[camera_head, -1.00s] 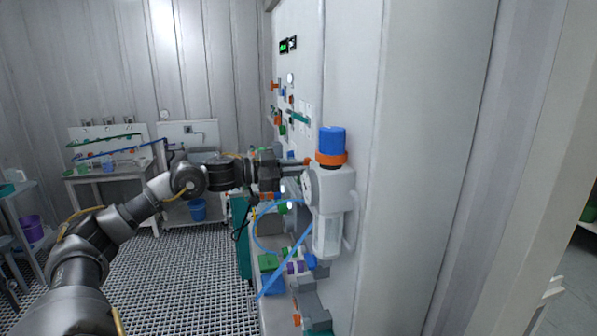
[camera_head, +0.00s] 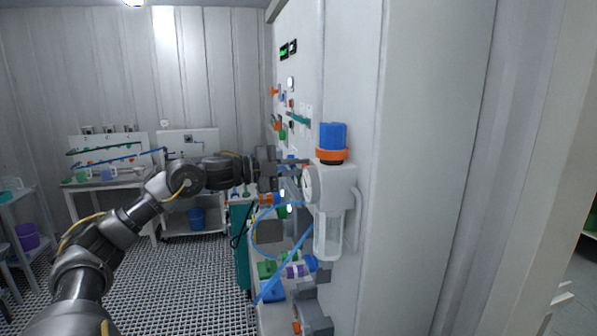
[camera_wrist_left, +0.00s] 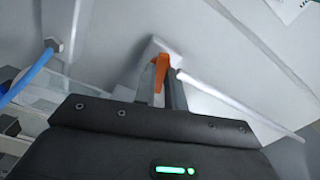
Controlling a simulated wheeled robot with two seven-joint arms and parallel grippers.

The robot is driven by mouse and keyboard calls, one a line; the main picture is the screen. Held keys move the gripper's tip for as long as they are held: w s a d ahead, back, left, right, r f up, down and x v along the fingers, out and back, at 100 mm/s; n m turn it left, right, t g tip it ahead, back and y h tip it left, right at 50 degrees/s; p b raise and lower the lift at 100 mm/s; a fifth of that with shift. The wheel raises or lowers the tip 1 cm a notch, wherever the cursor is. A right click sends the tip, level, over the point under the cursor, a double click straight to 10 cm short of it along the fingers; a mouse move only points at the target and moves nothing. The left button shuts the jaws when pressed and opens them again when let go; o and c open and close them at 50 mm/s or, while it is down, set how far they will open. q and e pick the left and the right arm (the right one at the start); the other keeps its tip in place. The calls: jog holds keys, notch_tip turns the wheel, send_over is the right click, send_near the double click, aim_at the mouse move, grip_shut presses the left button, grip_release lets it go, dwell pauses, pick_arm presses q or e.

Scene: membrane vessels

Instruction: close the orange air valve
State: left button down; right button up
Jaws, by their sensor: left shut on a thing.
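The orange air valve handle (camera_wrist_left: 160,73) shows between the fingertips of my left gripper (camera_wrist_left: 162,84) in the left wrist view. The fingers are shut on it, and they hide part of it. In the head view my left gripper (camera_head: 292,164) reaches from the left to the panel side, just left of the white air regulator (camera_head: 331,188). The valve is mostly hidden there by the fingers and the regulator's gauge. My right gripper is not in view.
The regulator has a blue knob (camera_head: 333,136) on an orange ring and a clear bowl below. A blue hose (camera_head: 290,263) runs beside it under my gripper. The white cabinet wall (camera_head: 425,190) stands to the right. Open grated floor (camera_head: 185,280) lies to the left.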

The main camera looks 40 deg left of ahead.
pick_arm(q)
jog(key=shift+f+m+b, duration=0.1)
jog(key=shift+m+b, duration=0.2)
jog(key=shift+m, duration=1.3)
jog(key=c, duration=1.5)
grip_release()
jog(key=shift+o, duration=0.2)
jog(key=shift+s, duration=0.1)
jog(key=b+v, duration=1)
jog(key=b, duration=0.2)
jog(key=shift+s+a+b, duration=0.2)
jog(key=shift+s+b, duration=0.1)
jog(key=shift+b, duration=0.1)
